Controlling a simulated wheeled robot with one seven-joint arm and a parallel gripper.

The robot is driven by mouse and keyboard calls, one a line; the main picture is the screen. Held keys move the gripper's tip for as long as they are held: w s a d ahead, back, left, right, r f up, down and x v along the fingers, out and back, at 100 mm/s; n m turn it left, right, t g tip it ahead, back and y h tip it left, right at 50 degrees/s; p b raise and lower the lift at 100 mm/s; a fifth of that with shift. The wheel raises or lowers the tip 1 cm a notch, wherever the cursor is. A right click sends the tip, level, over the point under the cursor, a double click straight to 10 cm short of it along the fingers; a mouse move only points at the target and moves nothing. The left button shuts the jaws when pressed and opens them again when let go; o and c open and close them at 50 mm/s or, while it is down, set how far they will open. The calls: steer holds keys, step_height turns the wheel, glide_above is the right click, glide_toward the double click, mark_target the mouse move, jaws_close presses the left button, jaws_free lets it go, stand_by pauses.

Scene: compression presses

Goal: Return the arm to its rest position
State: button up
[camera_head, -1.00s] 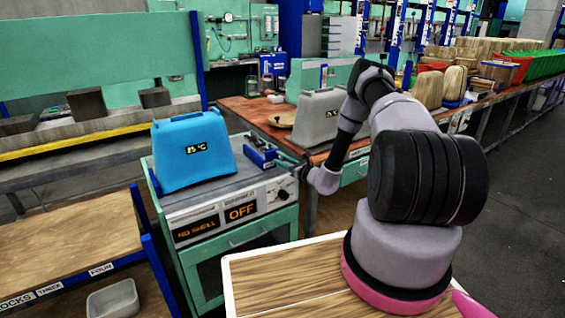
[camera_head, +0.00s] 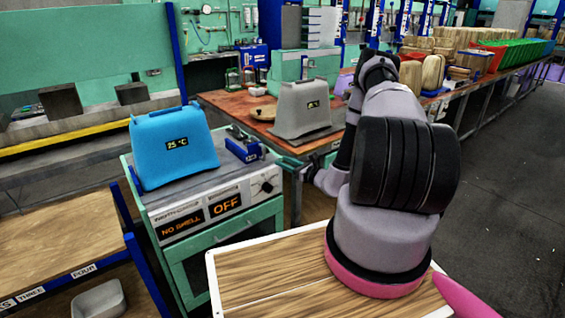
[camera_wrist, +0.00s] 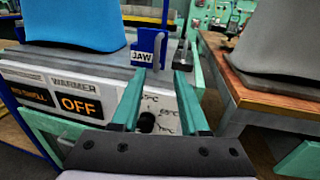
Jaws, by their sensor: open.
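My arm (camera_head: 385,150) rises from its round pink-ringed base and bends down and forward. My gripper (camera_wrist: 160,73) is open and empty, with two green fingers apart. It faces the warmer (camera_head: 215,210), whose front panel and black knob show between and beyond the fingers in the wrist view. In the head view my gripper (camera_head: 290,163) is small, just right of the warmer's top right corner. The warmer's display reads NO SHELL and OFF. A blue shell (camera_head: 175,155) reading 25 °C stands on it. A blue JAW block (camera_wrist: 146,50) is on the warmer top beyond the fingers.
A wooden bench (camera_head: 232,105) with a grey shell (camera_head: 303,108) stands right of the warmer, close to my gripper. A wooden shelf (camera_head: 55,230) and grey bin (camera_head: 98,300) are at lower left. Open floor (camera_head: 505,210) lies at right.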

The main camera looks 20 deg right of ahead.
steer(key=a+r+n+g+y, duration=0.3)
steer(key=r+n, duration=0.1)
steer(key=r, duration=0.3)
steer(key=a+r+n+g+y, duration=0.2)
steer(key=a+r+n, duration=0.15)
steer(key=r, duration=0.35)
steer(key=s+a+r+n+g, duration=0.4)
steer(key=s+r+n, duration=0.1)
steer(key=r, duration=0.3)
steer(key=s+a+r+n+g, duration=0.4)
steer(key=s+r, duration=0.1)
steer(key=r, duration=0.2)
steer(key=s+d+r+n+t+h, duration=0.2)
steer(key=s+r+h, duration=0.4)
steer(key=s+r, duration=0.3)
steer(key=s+d+r+n+t+h, duration=0.2)
steer(key=s+d+r+n+h, duration=0.2)
steer(key=s, duration=1)
step_height(320, 180, up, 5)
steer(key=n+h, duration=0.1)
steer(key=n, duration=0.2)
steer(key=shift+s+d+h, duration=0.15)
steer(key=shift+d+h, duration=0.05)
steer(key=shift+h, duration=0.2)
